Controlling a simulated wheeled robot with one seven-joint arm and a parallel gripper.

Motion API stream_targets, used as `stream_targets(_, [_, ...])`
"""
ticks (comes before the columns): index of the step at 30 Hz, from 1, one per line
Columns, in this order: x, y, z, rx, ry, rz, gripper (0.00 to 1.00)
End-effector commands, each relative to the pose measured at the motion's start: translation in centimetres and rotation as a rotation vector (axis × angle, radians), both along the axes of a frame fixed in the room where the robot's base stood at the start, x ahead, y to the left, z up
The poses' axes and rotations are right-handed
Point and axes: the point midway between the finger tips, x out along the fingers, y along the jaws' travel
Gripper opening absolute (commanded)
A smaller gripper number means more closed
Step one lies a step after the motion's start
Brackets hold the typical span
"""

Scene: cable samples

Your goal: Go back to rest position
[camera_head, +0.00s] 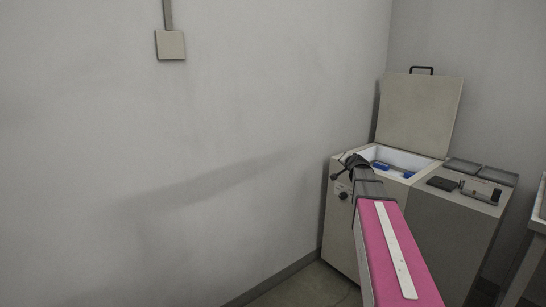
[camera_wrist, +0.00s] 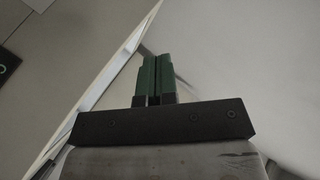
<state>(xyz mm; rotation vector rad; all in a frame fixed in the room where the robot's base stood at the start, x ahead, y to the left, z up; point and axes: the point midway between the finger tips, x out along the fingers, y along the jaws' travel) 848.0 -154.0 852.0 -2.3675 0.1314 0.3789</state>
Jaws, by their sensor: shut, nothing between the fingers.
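My arm (camera_head: 392,250), pink with a white strip, reaches from the lower right of the head view toward an open chest-like cabinet (camera_head: 342,222). My gripper shows in the wrist view (camera_wrist: 156,75) as two green fingers side by side, shut with nothing between them. In the head view the dark end of my arm is at the cabinet's front left edge, and the fingertips are hard to make out there. The cabinet's lid (camera_head: 420,115) stands raised. A blue item (camera_head: 381,166) lies inside the white-lined opening.
Right of the opening, the cabinet top holds two shallow grey trays (camera_head: 497,176), a dark flat block (camera_head: 442,184) and a small grey device (camera_head: 481,191). A pale bench edge (camera_head: 537,222) stands at far right. A bare wall fills the left, with a wall box (camera_head: 170,45).

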Motion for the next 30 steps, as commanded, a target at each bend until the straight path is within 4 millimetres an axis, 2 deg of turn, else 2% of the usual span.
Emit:
stream_targets(1, [-2.2,2.0,-2.6,-0.029,0.069,0.047,0.0])
stream_targets(6, [-8.1,7.2,-10.4,-0.127,0.304,0.198,0.0])
stream_targets(11, [-15.3,11.2,-17.0,-0.224,0.538,0.336,0.0])
stream_targets(15, [-22.6,13.6,-21.9,-0.31,0.754,0.451,0.0])
stream_targets(18, [-27.8,14.7,-24.6,-0.372,0.904,0.523,0.0])
stream_targets(21, [-32.2,15.2,-26.3,-0.421,1.031,0.576,0.0])
stream_targets(24, [-35.2,15.3,-27.3,-0.456,1.122,0.612,0.0])
stream_targets(27, [-36.8,15.4,-27.8,-0.476,1.172,0.631,0.0])
stream_targets(30, [-37.2,15.3,-27.9,-0.484,1.188,0.636,0.0])
